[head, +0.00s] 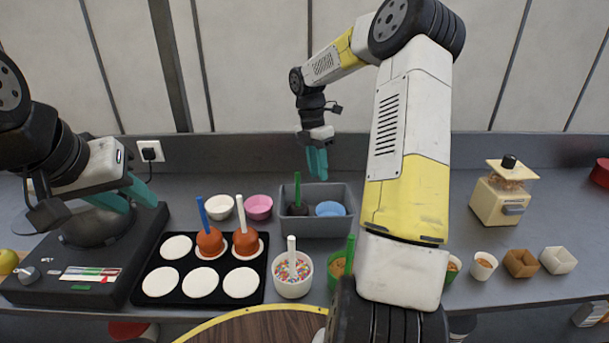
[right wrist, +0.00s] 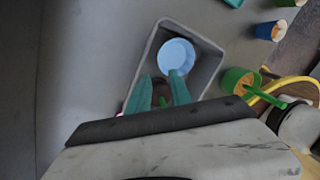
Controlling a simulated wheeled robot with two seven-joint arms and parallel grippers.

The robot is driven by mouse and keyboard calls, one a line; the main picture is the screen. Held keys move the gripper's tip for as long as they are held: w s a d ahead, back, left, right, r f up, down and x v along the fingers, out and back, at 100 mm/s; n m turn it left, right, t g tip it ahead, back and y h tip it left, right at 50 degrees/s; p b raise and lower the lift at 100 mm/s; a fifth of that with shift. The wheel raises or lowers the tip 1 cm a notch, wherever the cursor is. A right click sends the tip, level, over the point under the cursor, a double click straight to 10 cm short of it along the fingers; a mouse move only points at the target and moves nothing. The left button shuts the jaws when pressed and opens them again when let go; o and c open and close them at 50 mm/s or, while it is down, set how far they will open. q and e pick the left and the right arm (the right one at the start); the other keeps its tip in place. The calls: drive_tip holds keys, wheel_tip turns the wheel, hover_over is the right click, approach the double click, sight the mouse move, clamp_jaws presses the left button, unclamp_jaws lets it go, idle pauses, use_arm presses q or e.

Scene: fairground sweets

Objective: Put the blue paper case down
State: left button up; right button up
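The blue paper case (head: 330,208) lies in the right part of a grey bin (head: 343,228) at the back of the counter. In the right wrist view the case (right wrist: 177,56) shows inside the bin, beyond my fingertips. My right gripper (head: 317,163) hangs above the bin, apart from the case. Its two fingers (right wrist: 160,90) stand apart with nothing seen between them. My left gripper (head: 128,198) is at the left, over a black appliance, its fingers apart and empty.
A dark item with a green stick (head: 298,207) is also in the bin. White (head: 219,207) and pink (head: 258,207) bowls stand left of it. A black tray (head: 218,283) holds white discs and two stick apples. A sprinkle bowl (head: 292,284) stands in front.

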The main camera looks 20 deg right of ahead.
drive_tip(key=s+a+r+m+t, duration=0.4)
drive_tip(key=s+a+r+m, duration=0.2)
drive_tip(key=s+r+m, duration=0.55)
drive_tip(key=s+a+r+m+t+y, duration=0.1)
drive_tip(key=s+a+r+m+t, duration=0.1)
drive_tip(key=s+m, duration=0.3)
drive_tip(key=s+a+r+m+t+y, duration=0.2)
drive_tip(key=s+m, duration=0.3)
drive_tip(key=s, duration=0.4)
drive_tip(key=shift+a+r+m, duration=0.2)
drive_tip(key=shift+r+m, duration=0.05)
drive_tip(key=shift+m, duration=0.1)
